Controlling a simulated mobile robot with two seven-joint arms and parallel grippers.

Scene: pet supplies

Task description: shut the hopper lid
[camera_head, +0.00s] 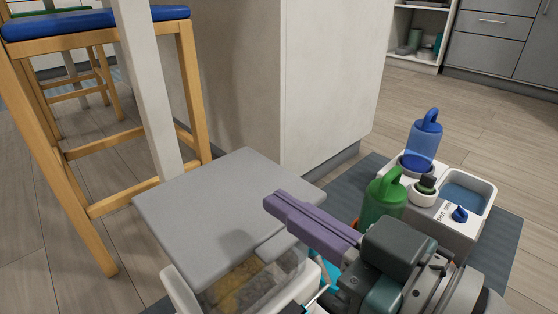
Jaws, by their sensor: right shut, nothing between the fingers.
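The hopper lid (205,200) is a flat grey slab with a small tab at its near right edge. It lies over a white-sided hopper (180,292) at the bottom centre. Brown kibble (245,285) shows through the clear front below the lid's near edge. My left gripper is out of view.
A white-grey dispenser (455,238) with a blue bottle (424,140) and a basin stands on a dark mat (505,262) at right. A green bottle (380,208) is just beyond my gripper. A wooden stool (185,90) and a white cabinet (325,80) stand behind.

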